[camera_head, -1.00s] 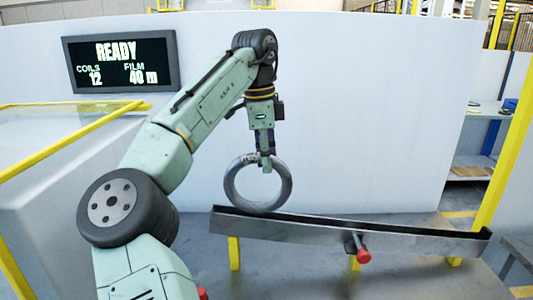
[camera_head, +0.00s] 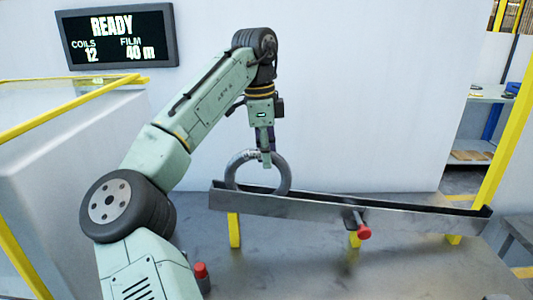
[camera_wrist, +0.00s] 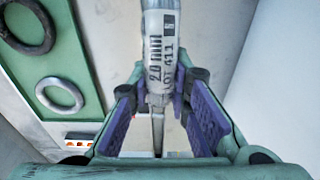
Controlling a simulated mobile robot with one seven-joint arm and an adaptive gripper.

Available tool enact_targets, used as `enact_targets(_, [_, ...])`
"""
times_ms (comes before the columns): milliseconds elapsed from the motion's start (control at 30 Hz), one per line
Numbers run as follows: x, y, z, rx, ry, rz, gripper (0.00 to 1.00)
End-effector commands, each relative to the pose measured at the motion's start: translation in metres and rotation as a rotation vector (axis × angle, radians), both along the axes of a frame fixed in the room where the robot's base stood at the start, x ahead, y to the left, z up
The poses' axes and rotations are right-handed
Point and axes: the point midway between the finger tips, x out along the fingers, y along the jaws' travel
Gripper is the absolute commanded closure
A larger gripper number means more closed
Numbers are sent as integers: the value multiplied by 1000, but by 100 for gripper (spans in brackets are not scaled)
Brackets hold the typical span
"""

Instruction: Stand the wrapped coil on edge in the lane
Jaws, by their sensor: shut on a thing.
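The wrapped coil (camera_head: 286,172) is a grey upright ring near the left end of the lane. The lane (camera_head: 320,209) is a long grey metal trough, sloping down to the right. The coil's lowest part is hidden behind the lane's front wall, so I cannot tell whether it touches the floor of the lane. My gripper (camera_head: 266,160) points down and is shut on the coil's top rim.
A red-tipped handle (camera_head: 364,232) sticks out from the lane's front. Yellow legs (camera_head: 235,230) hold the lane up. A display (camera_head: 117,38) reads READY, coils 12, film 40 m. The wrist view shows a green panel (camera_wrist: 85,100) with rings on the left.

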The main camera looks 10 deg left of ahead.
Motion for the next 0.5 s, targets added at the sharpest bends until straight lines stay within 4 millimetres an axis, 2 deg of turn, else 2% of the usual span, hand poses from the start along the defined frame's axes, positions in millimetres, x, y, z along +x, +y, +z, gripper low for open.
enact_targets(500, [0,0,-3,0,-1,0,100])
